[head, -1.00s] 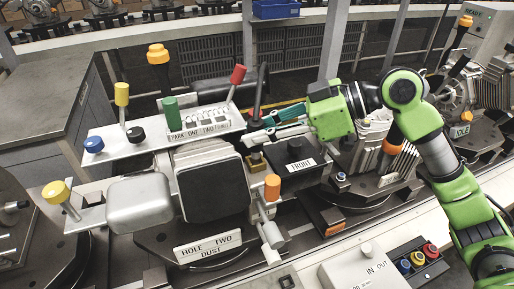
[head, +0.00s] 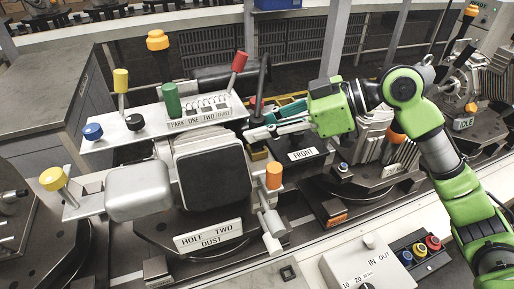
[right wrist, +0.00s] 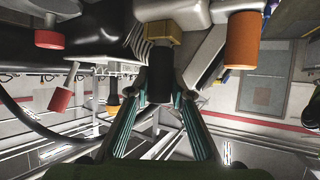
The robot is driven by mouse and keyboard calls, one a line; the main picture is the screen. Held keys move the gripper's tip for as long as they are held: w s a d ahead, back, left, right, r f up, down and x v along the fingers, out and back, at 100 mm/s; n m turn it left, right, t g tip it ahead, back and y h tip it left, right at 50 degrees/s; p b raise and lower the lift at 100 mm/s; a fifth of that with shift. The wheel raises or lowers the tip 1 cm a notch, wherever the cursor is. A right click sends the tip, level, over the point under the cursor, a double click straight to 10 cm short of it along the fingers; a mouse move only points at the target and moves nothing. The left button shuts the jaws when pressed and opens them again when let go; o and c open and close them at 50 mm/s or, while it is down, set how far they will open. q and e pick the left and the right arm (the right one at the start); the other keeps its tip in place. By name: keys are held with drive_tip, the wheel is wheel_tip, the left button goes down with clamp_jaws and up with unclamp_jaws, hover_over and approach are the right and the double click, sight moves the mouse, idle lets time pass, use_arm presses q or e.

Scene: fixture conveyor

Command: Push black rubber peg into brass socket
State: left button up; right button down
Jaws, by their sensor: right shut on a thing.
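The black rubber peg (right wrist: 159,88) is between the fingertips of my right gripper (right wrist: 160,84) in the right wrist view. The gripper is shut on it. The brass socket (right wrist: 162,33) is straight beyond the peg. The peg's far end meets the socket's edge in the picture; I cannot tell whether it has entered. In the head view my right gripper (head: 254,134) reaches in from the right. Its tips are by the small brass block (head: 258,153), and the peg is hidden or too small to make out there. My left gripper is not in view.
An orange cylinder (right wrist: 242,40) stands close to the right of the socket in the wrist view; red-ended levers are at left. In the head view a white plate with a green knob (head: 172,100) is left of the gripper, and the FRONT block (head: 304,155) lies below its fingers.

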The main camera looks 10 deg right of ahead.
drive_tip(key=shift+s+f, duration=0.1)
drive_tip(key=shift+f, duration=0.45)
idle(0.7)
drive_tip(key=c, duration=1.7)
unclamp_jaws()
